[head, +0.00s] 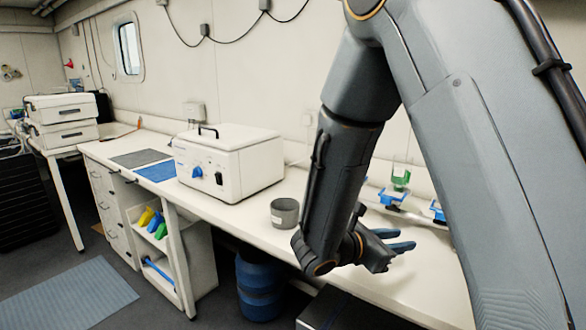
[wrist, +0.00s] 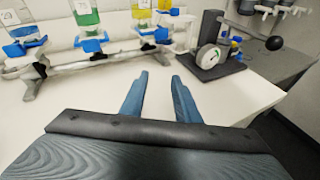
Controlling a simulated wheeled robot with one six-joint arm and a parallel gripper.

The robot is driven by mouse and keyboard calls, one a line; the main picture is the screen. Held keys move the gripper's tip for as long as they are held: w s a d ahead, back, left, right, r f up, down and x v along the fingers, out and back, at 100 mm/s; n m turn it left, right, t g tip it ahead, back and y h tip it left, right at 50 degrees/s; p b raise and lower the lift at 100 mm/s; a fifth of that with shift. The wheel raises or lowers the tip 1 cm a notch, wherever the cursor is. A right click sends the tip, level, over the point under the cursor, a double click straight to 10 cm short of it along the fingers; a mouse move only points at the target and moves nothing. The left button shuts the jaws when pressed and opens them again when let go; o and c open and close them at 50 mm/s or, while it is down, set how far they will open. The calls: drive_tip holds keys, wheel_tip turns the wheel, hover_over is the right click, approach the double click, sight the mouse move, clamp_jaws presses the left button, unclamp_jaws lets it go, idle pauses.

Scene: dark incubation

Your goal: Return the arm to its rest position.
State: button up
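My gripper (head: 400,240) hangs at the end of my bent arm, over the white bench to the right of a grey cup. In the wrist view my gripper (wrist: 160,82) shows two blue fingers standing apart with nothing between them. White bench top is all that lies beneath the fingers there. My arm fills the right side of the head view and hides part of the bench and wall.
A white lidded box (head: 228,165) and a grey cup (head: 285,212) stand on the bench (head: 240,212). A rack (wrist: 110,62) with blue clamps holding flasks, and a dark stand with a round dial (wrist: 208,57), are beyond my fingers. A blue drum (head: 258,290) stands below.

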drive_tip(key=s+d+f+m+g+y+b, duration=0.2)
drive_tip(key=s+f+m+g+y, duration=0.15)
drive_tip(key=s+f+m, duration=0.35)
drive_tip(key=s+d+f+m+g+y+b, duration=0.15)
drive_tip(key=s+m+g, duration=0.3)
drive_tip(key=s, duration=0.45)
drive_tip(key=s+a+f+m+t+y+b, duration=0.1)
drive_tip(key=a+f+m+y+b, duration=0.3)
drive_tip(key=a+m+y, duration=0.4)
drive_tip(key=a+m, duration=0.1)
drive_tip(key=m, duration=0.2)
drive_tip(key=shift+s+a+f, duration=0.15)
drive_tip(key=shift+f, duration=0.2)
